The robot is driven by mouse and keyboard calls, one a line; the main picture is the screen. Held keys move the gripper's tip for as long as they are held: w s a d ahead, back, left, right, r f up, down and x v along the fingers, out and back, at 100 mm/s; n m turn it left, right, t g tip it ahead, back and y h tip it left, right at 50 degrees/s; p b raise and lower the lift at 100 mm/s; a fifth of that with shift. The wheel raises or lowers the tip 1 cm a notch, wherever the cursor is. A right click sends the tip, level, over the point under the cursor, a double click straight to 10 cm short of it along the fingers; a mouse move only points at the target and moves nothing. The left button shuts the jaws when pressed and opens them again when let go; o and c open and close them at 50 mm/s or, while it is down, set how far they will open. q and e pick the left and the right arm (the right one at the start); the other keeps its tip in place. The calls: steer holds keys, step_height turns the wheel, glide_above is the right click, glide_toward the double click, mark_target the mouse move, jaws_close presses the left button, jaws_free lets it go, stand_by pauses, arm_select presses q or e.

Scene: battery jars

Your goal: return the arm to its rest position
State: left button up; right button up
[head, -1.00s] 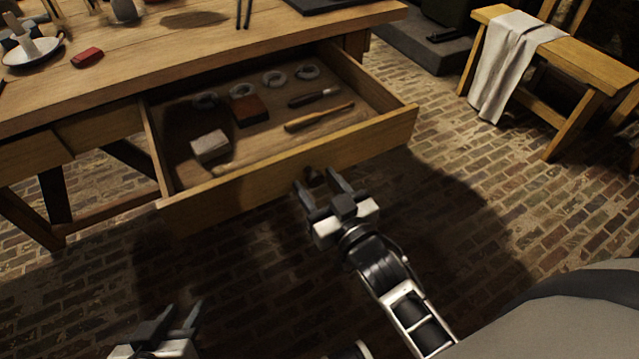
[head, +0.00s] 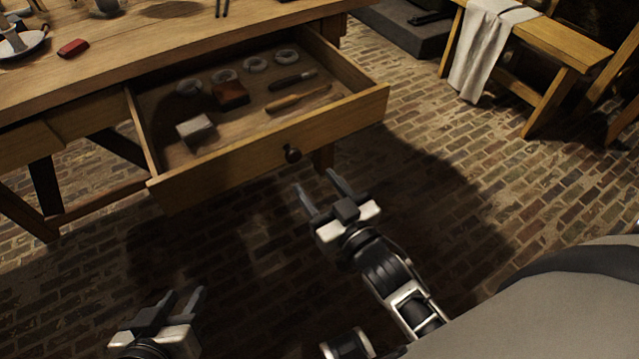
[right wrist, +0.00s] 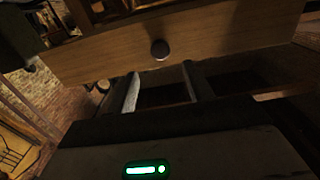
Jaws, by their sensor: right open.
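My right gripper (head: 318,190) is open and empty in the head view, in front of and below the knob (head: 291,154) of the open drawer (head: 220,170). A gap shows between its fingers and the knob. In the right wrist view the two fingers (right wrist: 160,92) are spread apart, and the knob (right wrist: 160,49) is beyond them on the drawer front (right wrist: 220,32). My left gripper (head: 178,303) is at the bottom left of the head view, over the floor. Its two fingers stand apart, with nothing seen between them.
The drawer holds a whitish block (head: 196,129), a brown block (head: 230,94), several rings and two handled tools. It juts from the wooden table (head: 130,50). A bench (head: 560,50) with a cloth (head: 480,50) stands at right. Brick floor (head: 440,200) lies clear between.

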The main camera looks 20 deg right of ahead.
steer(key=shift+s+f, duration=0.15)
steer(key=shift+f, duration=0.35)
arm_select(q)
step_height(320, 180, up, 9)
steer(key=a+y+p, duration=0.1)
steer(key=a+p, duration=0.1)
steer(key=p, duration=1)
steer(key=shift+s+a+r+t, duration=0.2)
steer(key=shift+s+a+t, duration=0.1)
steer(key=shift+s, duration=0.15)
arm_select(e)
steer(key=s+a+r+g, duration=0.2)
steer(key=s+r+g, duration=0.5)
steer(key=s, duration=0.2)
steer(key=shift+s+a+n+y, duration=0.3)
steer(key=shift+s+y, duration=0.1)
